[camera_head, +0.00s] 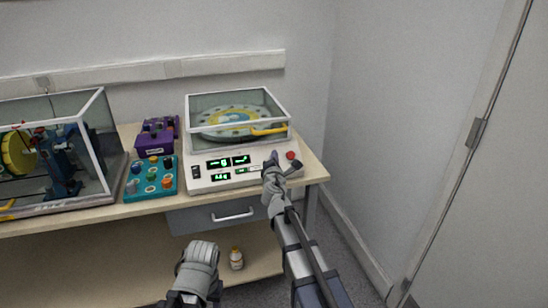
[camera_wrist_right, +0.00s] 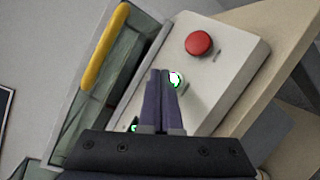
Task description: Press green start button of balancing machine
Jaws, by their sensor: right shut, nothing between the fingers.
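The balancing machine (camera_head: 203,180) stands on the bench, a pale box with green-lit displays and a clear-lidded chamber (camera_head: 235,115) around a round disc. My right gripper (camera_head: 273,158) is over the right part of its front panel, fingers shut and empty. In the right wrist view the shut fingertips (camera_wrist_right: 162,72) lie just left of the green start button (camera_wrist_right: 176,80), which shows a bright white centre and green rim. I cannot tell whether they touch it. In the head view the gripper hides the button.
A red button (camera_wrist_right: 198,43) sits close to the green one. A yellow handle (camera_wrist_right: 104,45) runs along the lid. Left of the machine are a teal tray (camera_head: 136,194), a purple rack (camera_head: 155,144) and a glass-cased apparatus (camera_head: 104,120). A small bottle (camera_head: 236,259) stands on the lower shelf.

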